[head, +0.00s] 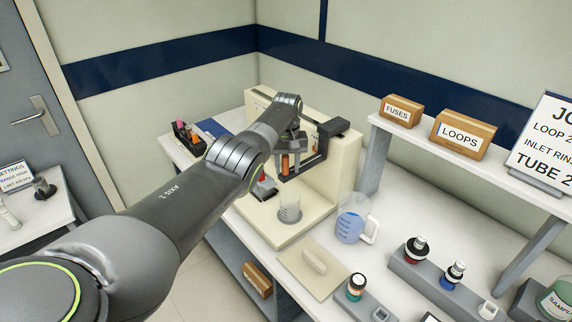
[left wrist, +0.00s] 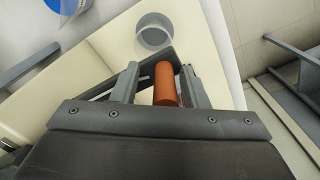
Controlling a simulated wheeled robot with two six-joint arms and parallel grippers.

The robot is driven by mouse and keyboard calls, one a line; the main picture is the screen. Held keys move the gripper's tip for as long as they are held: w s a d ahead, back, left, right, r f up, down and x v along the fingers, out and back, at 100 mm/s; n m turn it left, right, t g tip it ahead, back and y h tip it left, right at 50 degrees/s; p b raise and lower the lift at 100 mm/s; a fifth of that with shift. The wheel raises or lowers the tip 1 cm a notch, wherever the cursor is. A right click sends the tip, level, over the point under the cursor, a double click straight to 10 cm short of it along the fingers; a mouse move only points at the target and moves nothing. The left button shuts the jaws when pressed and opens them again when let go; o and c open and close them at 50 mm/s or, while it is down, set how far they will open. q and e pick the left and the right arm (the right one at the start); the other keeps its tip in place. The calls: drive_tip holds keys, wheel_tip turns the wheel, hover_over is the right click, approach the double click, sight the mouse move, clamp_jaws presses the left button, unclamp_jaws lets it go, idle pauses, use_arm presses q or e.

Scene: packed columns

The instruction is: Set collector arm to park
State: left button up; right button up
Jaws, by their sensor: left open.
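A cream instrument (head: 338,165) stands on the bench with a dark grey bracket arm (head: 322,150) on its front, which I take for the collector arm. An upright orange cylinder (head: 285,165) is at this arm's left end. My left gripper (head: 291,148) reaches it from above, its fingers partly hidden by my wrist. In the left wrist view the orange cylinder (left wrist: 164,88) lies between the two open fingers of the left gripper (left wrist: 160,80), with a gap at least on its left. A clear beaker (head: 289,209) stands on the instrument's base below. My right gripper is not in view.
A jug of blue liquid (head: 352,222) stands right of the instrument. A beige tray or lid (head: 314,263) and several bottles are nearer. A dark rack (head: 188,138) stands at the far left. A shelf (head: 450,150) with boxes overhangs the right side.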

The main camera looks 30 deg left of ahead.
use_arm(q)
drive_tip(key=shift+a, duration=0.1)
drive_tip(key=shift+r, duration=0.5)
wheel_tip(320, 180, up, 16)
drive_tip(key=b, duration=0.3)
drive_tip(key=shift+r, duration=0.25)
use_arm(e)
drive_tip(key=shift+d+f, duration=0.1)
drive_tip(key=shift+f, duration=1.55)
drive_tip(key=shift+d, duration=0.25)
use_arm(q)
drive_tip(key=shift+f, duration=0.1)
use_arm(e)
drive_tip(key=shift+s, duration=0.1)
